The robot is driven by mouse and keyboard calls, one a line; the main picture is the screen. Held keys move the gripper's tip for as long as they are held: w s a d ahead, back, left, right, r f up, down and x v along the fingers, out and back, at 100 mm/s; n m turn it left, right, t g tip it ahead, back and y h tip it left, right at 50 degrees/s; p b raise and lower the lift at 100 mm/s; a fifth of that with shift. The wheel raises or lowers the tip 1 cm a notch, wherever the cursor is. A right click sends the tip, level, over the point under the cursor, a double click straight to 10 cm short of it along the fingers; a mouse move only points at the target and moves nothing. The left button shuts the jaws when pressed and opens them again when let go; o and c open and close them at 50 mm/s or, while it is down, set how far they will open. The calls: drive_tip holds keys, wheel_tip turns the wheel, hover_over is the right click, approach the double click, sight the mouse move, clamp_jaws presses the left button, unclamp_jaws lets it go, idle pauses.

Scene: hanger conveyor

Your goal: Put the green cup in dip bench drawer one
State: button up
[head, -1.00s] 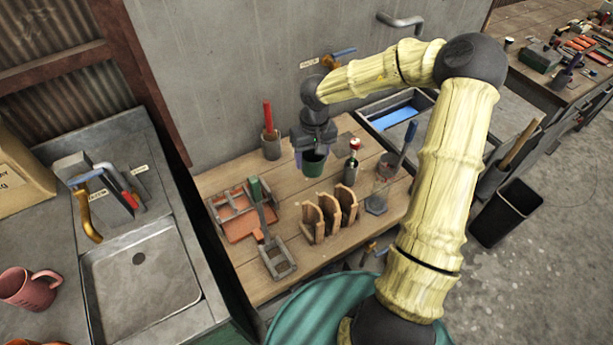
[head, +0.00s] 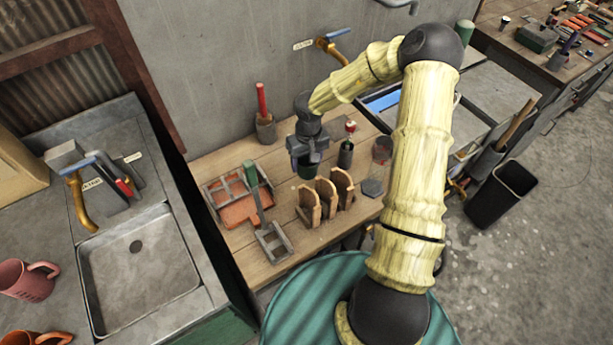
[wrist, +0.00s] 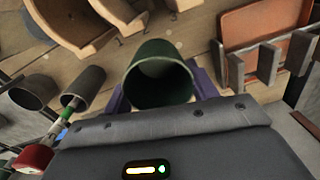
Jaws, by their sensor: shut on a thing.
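The green cup (head: 307,168) is held by my gripper (head: 307,158) above the wooden bench top (head: 225,160), just behind a wooden slotted rack (head: 322,202). In the wrist view, the dark green cup (wrist: 160,75) sits between the purple fingers of my gripper (wrist: 160,95), with its open mouth showing. The cup appears clear of the bench top. I cannot make out any drawer of the dip bench; the bench front is mostly hidden by my arm and body.
A sink (head: 135,265) lies left. A black bin (head: 502,194) stands right on open floor.

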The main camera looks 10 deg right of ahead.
sight(307, 177)
wheel_tip(307, 177, down, 4)
drive_tip(key=shift+f, duration=0.15)
drive_tip(key=shift+f, duration=2)
drive_tip(key=o, duration=1.1)
drive_tip(key=shift+f, duration=0.1)
drive_tip(key=shift+c, duration=0.2)
drive_tip(key=r, duration=1.2)
drive_tip(key=shift+d+r, duration=0.15)
drive_tip(key=shift+d, duration=0.1)
